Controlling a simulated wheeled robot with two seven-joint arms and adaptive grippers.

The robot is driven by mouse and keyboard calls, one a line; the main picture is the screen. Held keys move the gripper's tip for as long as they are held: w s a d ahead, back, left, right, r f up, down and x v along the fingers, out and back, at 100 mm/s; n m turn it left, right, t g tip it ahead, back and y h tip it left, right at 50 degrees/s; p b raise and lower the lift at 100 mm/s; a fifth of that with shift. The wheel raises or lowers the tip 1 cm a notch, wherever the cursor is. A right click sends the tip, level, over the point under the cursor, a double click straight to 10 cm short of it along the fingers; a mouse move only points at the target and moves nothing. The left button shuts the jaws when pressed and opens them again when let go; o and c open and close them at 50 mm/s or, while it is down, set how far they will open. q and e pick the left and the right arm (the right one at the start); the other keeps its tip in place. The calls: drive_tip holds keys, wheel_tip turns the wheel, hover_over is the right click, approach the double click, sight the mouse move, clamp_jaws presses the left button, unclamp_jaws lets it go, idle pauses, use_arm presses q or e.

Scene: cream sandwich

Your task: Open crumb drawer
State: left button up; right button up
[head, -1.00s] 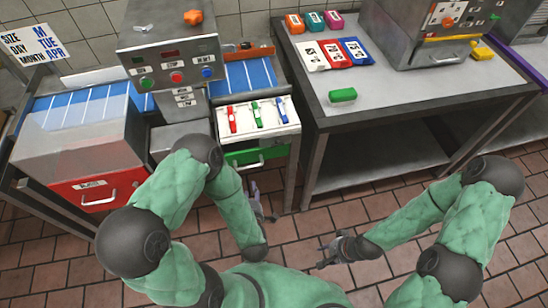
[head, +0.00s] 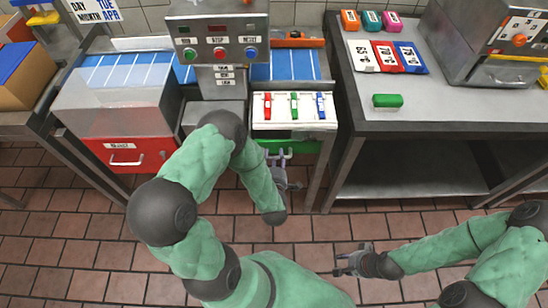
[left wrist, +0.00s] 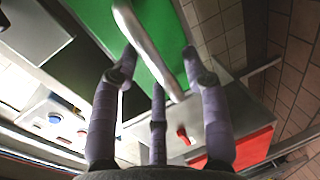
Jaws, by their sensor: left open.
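The green drawer (head: 290,144) sits below a white panel with three small levers, and its front looks shut. I cannot read a label on it. Its metal handle (left wrist: 150,45) runs diagonally in the left wrist view, and the green front (left wrist: 95,15) shows behind. My left gripper (head: 280,163) is at this handle; in the left wrist view its fingers (left wrist: 160,68) are spread, two on one side and one on the other, around the bar. My right gripper (head: 345,263) hangs over the floor with its fingers apart, empty and away from the drawer.
A red drawer (head: 130,153) with a handle is in the cabinet at left. The white lever panel (head: 294,119) is just above the green drawer. A steel table (head: 440,115) with colored blocks stands to the right. Tiled floor (head: 90,230) in front is open.

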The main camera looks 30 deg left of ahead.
use_arm(q)
drive_tip(key=shift+w+a, duration=0.25)
drive_tip(key=shift+w, duration=0.1)
use_arm(e)
drive_tip(key=shift+f, duration=0.1)
use_arm(q)
drive_tip(key=shift+c, duration=0.3)
clamp_jaws()
drive_tip(key=shift+f, duration=0.1)
